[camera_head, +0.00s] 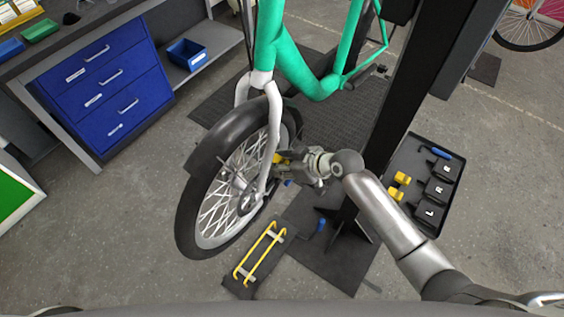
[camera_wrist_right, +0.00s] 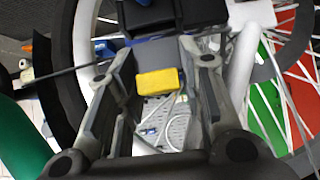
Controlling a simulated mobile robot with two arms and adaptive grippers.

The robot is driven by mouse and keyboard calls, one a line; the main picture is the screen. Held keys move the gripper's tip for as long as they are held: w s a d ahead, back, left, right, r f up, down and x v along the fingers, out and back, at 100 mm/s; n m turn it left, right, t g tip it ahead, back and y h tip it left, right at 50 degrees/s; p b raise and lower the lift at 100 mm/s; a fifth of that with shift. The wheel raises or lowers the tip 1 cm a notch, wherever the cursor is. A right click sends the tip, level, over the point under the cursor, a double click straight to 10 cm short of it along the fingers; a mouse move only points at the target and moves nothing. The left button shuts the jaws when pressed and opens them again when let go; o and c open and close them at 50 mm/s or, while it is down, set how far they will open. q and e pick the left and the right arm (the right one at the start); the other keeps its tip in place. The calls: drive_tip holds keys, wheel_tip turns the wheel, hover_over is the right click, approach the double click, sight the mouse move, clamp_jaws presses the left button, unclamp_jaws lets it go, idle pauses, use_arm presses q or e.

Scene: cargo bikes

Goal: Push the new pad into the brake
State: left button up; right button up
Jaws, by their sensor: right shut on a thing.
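My right gripper (camera_head: 290,163) is at the front wheel (camera_head: 238,180), next to the white fork leg (camera_head: 272,150). In the right wrist view, its two grey fingers (camera_wrist_right: 157,75) are shut on a pad (camera_wrist_right: 157,52) with a grey plate and a yellow block (camera_wrist_right: 158,81). The yellow also shows beside the fork in the head view. A black block that looks like the brake (camera_wrist_right: 168,16) is just ahead of the pad. I cannot tell whether pad and brake touch. My left gripper is not in view.
A black tray (camera_head: 404,205) on the right holds black blocks marked R and L, yellow pieces and a blue-handled tool. A yellow rack (camera_head: 260,253) lies on the floor below the wheel. The black stand post (camera_head: 400,110) is near my right arm. Blue drawers (camera_head: 104,85) stand left.

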drive_tip(key=shift+f+b, duration=0.55)
drive_tip(key=shift+f, duration=0.2)
drive_tip(key=shift+s+f, duration=0.1)
drive_tip(key=shift+f, duration=0.05)
drive_tip(key=shift+f, duration=0.1)
drive_tip(key=o, duration=0.6)
drive_tip(key=shift+s+d, duration=0.1)
drive_tip(key=o, duration=0.3)
drive_tip(key=shift+f, duration=0.15)
drive_tip(key=shift+o, duration=0.2)
drive_tip(key=v, duration=1.2)
